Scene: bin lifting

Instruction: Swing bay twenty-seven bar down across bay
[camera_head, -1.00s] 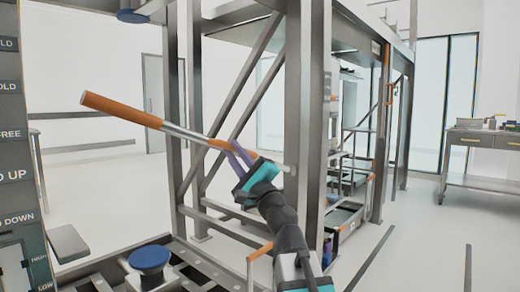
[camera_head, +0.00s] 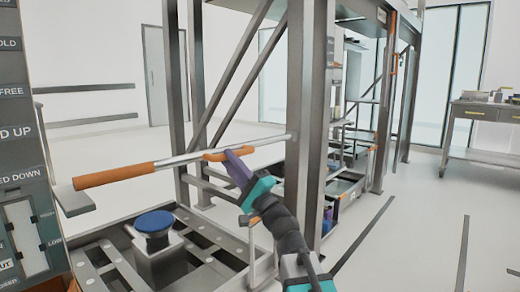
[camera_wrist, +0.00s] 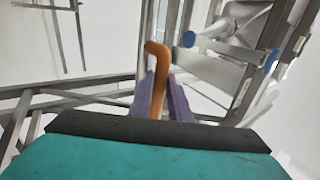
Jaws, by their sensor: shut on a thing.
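The bay bar (camera_head: 180,159) is a silver rod with a long orange sleeve at its left end and a short orange grip near its middle. It runs from the grey upright post (camera_head: 306,110) on the right out to the left, nearly level, its left end lower in the picture. My gripper (camera_head: 228,154) is shut on the short orange grip. In the wrist view the orange grip (camera_wrist: 159,80) stands between my purple fingers. The bar's left end overlaps a grey plate (camera_head: 72,202); I cannot tell whether they touch. No bay number is legible.
Below the bar is a slatted grey bay floor with a blue round pad (camera_head: 153,222) on a pedestal. A labelled dark panel (camera_head: 25,160) stands at the far left. A workbench (camera_head: 485,125) is at the right. The floor at the right is open.

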